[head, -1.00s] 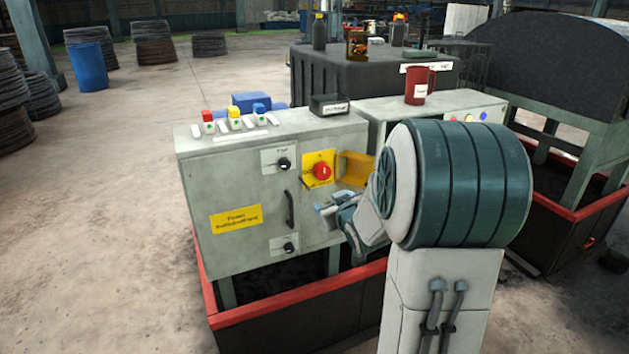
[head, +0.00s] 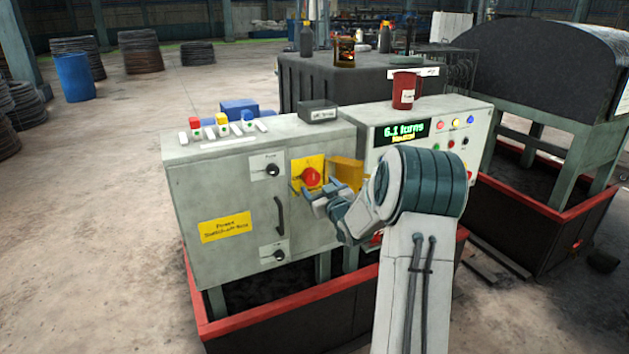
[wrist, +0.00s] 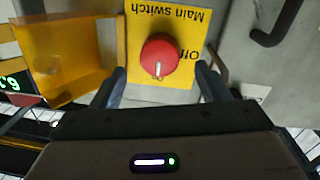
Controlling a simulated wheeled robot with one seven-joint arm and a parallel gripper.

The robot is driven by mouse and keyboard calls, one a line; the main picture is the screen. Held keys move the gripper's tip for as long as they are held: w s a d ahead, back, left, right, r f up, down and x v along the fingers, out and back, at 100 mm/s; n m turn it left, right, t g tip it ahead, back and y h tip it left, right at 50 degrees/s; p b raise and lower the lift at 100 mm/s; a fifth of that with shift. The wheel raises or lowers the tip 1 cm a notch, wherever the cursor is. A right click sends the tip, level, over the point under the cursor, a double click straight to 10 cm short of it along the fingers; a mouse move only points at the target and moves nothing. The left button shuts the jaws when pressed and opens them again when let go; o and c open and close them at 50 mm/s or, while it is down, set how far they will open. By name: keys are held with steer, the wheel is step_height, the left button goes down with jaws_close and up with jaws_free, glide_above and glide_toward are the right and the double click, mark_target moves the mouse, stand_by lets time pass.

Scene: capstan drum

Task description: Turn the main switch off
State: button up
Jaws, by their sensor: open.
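The main switch is a red round knob (head: 312,178) on a yellow plate (head: 296,168) on the front of the grey cabinet. In the wrist view the knob (wrist: 160,55) is near the top centre, its white mark pointing down the picture. The label there reads upside down, "Main switch", with "Off" right of the knob. A yellow see-through cover (head: 347,173) stands swung open to the right of the plate. My gripper (head: 314,198) is open, just below and in front of the knob. In the wrist view its fingers lie left and right of the knob's lower side; contact cannot be told.
A dark handle (head: 279,216) and two black knobs, upper (head: 272,170) and lower (head: 279,255), are left of the switch. A display panel (head: 403,132) reading 6.1 turns stands to the right. A red mug (head: 404,91) and a small black box (head: 318,111) are on top.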

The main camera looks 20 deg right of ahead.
mark_target(313, 180)
steer(key=shift+w, duration=2.15)
steer(key=c, duration=1)
